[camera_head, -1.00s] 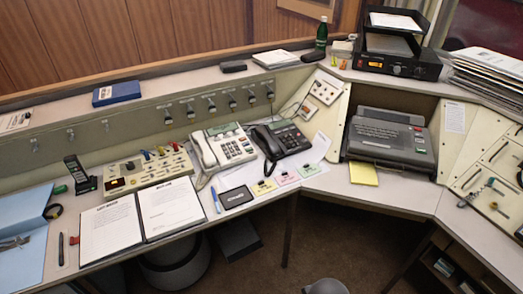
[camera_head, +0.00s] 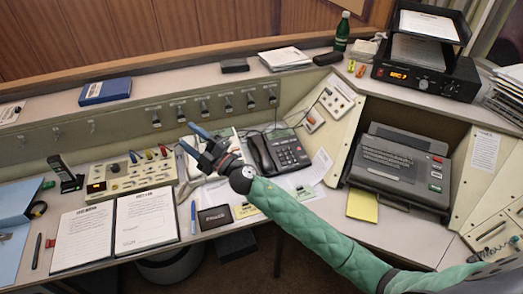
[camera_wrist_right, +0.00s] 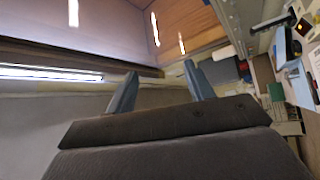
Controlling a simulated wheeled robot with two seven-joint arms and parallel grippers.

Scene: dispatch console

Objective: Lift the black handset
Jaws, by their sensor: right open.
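A black desk phone (camera_head: 287,149) stands on the desk right of centre, with its black handset (camera_head: 261,154) lying along its left side. My right gripper (camera_head: 188,138) is open and empty, left of this phone. It hovers over the white phone (camera_head: 190,165) and hides much of it. In the right wrist view its two blue fingers (camera_wrist_right: 160,88) are apart with nothing between them. A second black handset (camera_head: 65,174) stands upright at the far left. My left gripper is not in view.
An open binder (camera_head: 113,228) and a button panel (camera_head: 130,178) lie left of my gripper. A grey machine (camera_head: 400,160) and a yellow pad (camera_head: 362,206) are to the right. A green bottle (camera_head: 342,32) stands on the back ledge.

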